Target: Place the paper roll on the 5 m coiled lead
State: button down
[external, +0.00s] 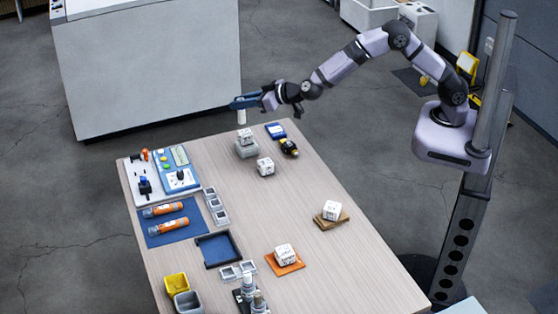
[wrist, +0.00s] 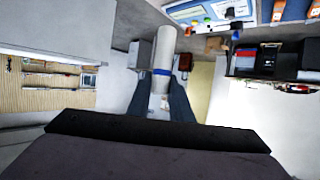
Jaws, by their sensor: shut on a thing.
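The paper roll (external: 242,117) is a small white upright cylinder held under my gripper (external: 246,101), above the far end of the table. In the wrist view the roll (wrist: 166,50) stands out between the two fingers of my gripper (wrist: 160,92), with a blue band near its lower part. My gripper is shut on it. Below the roll in the external view, a white marked block (external: 245,135) sits on a grey base. Other white marked blocks lie bare on the table (external: 265,167), on a brown board (external: 332,209) and on an orange board. I cannot tell which is the 5 m coiled lead.
A blue device (external: 276,130) and a black-and-yellow item (external: 289,147) lie right of the grey base. Panels (external: 178,172), orange tubes on a blue mat (external: 178,237), small trays and yellow and grey bins (external: 176,283) fill the left side. The table's middle is clear.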

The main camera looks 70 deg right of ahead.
jog(key=s+d+m+h+p, duration=0.1)
jog(key=s+d, duration=0.2)
jog(key=d, duration=1.4)
jog(key=s+a+f+n+y, duration=0.2)
jog(key=s+a+f, duration=0.1)
jog(key=s, duration=0.5)
jog(key=shift+s+a+f, duration=0.2)
jog(key=shift+f, duration=0.45)
jog(key=shift+f, duration=0.15)
jog(key=shift+f+p, duration=0.4)
jog(key=shift+f, duration=2.35)
